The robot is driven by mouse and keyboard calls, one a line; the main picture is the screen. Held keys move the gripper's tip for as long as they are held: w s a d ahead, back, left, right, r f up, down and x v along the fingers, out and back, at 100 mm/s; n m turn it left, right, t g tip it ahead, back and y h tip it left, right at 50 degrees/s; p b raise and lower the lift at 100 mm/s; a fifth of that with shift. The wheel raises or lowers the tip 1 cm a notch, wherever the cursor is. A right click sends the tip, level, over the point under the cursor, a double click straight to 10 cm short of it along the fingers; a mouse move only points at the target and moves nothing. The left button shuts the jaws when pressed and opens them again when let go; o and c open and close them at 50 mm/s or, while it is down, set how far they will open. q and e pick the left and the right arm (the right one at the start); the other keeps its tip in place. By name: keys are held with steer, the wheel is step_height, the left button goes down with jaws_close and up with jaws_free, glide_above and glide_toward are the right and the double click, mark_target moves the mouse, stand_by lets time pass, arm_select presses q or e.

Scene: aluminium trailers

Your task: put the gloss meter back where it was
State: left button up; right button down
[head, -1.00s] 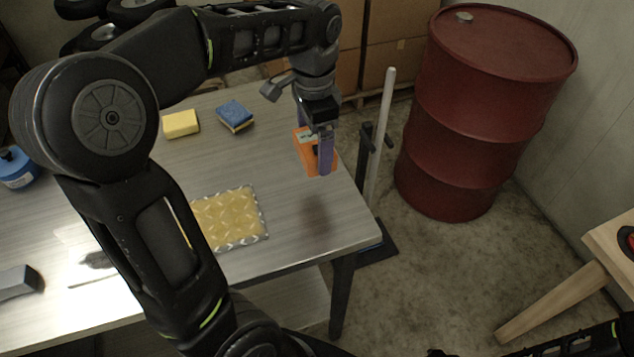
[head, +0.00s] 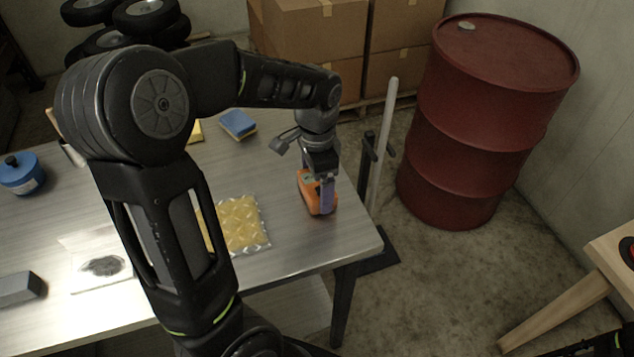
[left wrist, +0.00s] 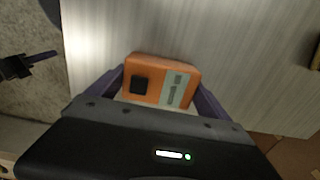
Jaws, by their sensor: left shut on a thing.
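The gloss meter is an orange box (head: 309,192) with a grey-green display and a black square on its face. It is near the right end of the metal table (head: 290,245). My left gripper (head: 321,192) is shut on it from above, with a purple finger along its near side. In the left wrist view the gloss meter (left wrist: 157,82) sits between the two purple fingers of my left gripper (left wrist: 158,92). I cannot tell whether its underside touches the tabletop. My right gripper does not show.
A yellow patterned pad (head: 242,224) lies left of the gloss meter. A blue sponge (head: 238,124) lies farther back. A blue pot (head: 20,173), a grey block (head: 22,287) and a smudged white sheet (head: 98,265) are at left. A red drum (head: 480,120) stands right of the table.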

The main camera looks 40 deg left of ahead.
mark_target(317, 183)
arm_select(q)
steer(key=shift+f, duration=0.15)
steer(key=shift+f, duration=0.25)
steer(key=o, duration=1.3)
steer(key=shift+r, duration=0.1)
steer(key=shift+o, duration=0.2)
steer(key=shift+r, duration=0.1)
step_height(317, 183, up, 12)
steer(key=b, duration=0.1)
steer(key=shift+d, duration=0.1)
